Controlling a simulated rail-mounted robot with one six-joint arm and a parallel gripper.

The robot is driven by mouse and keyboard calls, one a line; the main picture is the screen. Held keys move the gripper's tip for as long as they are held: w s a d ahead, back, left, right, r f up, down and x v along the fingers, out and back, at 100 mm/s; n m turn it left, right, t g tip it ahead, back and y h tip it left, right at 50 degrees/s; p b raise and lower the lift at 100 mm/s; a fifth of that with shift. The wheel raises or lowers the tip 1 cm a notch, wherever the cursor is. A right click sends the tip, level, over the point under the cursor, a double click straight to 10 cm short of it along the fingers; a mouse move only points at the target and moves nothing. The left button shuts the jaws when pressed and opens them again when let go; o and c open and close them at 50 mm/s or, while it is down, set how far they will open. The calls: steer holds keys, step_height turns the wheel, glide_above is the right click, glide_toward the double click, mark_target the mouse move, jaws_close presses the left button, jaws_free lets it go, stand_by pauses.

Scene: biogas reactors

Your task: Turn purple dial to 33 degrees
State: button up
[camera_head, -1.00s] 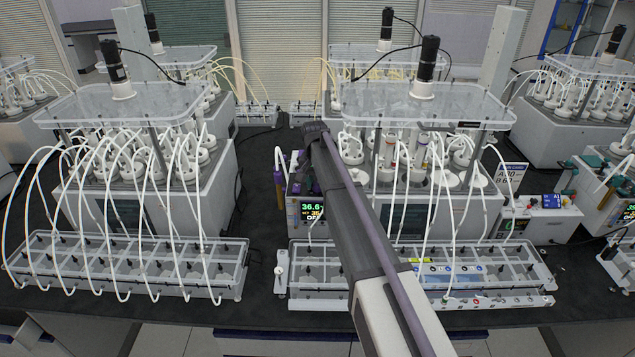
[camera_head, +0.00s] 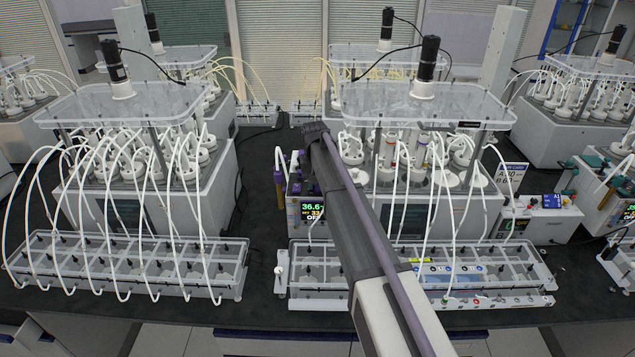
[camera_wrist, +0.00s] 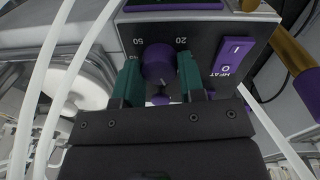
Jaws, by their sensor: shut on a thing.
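The purple dial (camera_wrist: 158,63) is on a dark control panel in the wrist view, between the printed marks 50 and 20. My gripper (camera_wrist: 160,80) has its two green fingers on either side of the dial and is shut on it. In the head view my arm hides the dial. The display (camera_head: 312,211) beside my arm shows a green 36.6 above a smaller setting that reads about 33, with OFF below.
A purple HEAT switch (camera_wrist: 233,62) sits right of the dial. White tubes (camera_wrist: 62,75) pass close on the left, and a brown-gold cylinder (camera_wrist: 292,50) with a purple end is at the right. A clear-topped rack (camera_head: 520,262) stands in front of the reactor.

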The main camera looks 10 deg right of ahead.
steer(key=o, duration=0.9)
steer(key=r+p, duration=1)
steer(key=shift+a+r+p, duration=0.25)
steer(key=shift+r+p, duration=0.15)
